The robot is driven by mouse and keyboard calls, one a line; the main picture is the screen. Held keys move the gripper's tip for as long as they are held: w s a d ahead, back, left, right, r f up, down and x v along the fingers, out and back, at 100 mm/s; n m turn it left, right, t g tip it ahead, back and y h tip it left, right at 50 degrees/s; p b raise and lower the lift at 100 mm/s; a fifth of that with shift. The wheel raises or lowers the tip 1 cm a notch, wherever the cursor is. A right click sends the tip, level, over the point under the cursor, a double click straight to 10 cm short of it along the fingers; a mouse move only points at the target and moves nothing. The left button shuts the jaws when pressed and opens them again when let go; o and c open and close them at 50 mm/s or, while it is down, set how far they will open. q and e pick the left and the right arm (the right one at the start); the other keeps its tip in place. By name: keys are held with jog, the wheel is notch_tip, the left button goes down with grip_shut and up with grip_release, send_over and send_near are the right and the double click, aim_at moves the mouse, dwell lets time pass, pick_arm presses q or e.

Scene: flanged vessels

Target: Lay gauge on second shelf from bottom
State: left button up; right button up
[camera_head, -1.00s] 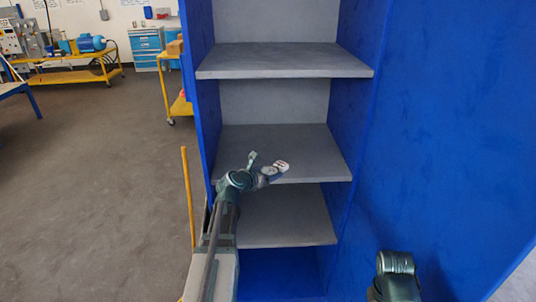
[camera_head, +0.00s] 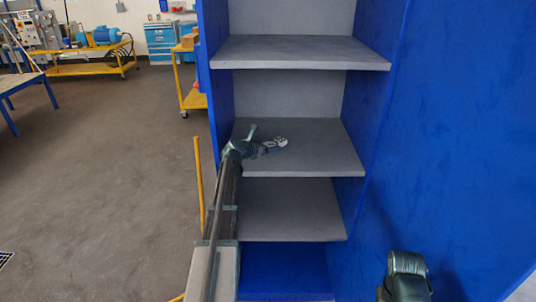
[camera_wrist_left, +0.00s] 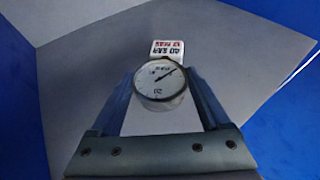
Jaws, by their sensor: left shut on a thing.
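The gauge (camera_head: 282,142) is a small round dial with a white face. In the left wrist view the gauge (camera_wrist_left: 160,78) shows its needle and a white tag with red and black print behind it. My left gripper (camera_head: 272,147) is shut on it; the two fingers stand on either side of the dial in the left wrist view (camera_wrist_left: 163,92). The gripper is over the middle grey shelf (camera_head: 325,160), inside the bay. I cannot tell whether the gauge touches the shelf. Below is a lower grey shelf (camera_head: 295,215) and a blue floor (camera_head: 285,270).
Another grey shelf (camera_head: 300,55) lies above my left gripper. Blue side walls (camera_head: 218,110) bound the bay. The visible shelves are bare. A yellow post (camera_head: 199,185) stands left of my left arm. My right arm shows low at the right, its gripper out of view.

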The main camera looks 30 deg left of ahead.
aim_at(268, 158)
pick_arm(q)
jog(key=shift+f+b, duration=1.75)
jog(key=shift+f, duration=0.1)
jog(key=shift+f, duration=0.1)
jog(key=o, duration=1.5)
jog(key=shift+r, duration=0.2)
jog(key=shift+s+r, duration=0.15)
jog(key=shift+s, duration=0.15)
jog(key=p+v, duration=0.4)
jog(key=v, duration=0.7)
jog(key=shift+s+a+p, duration=0.1)
jog(key=shift+a+p, duration=0.05)
jog(key=shift+p, duration=0.2)
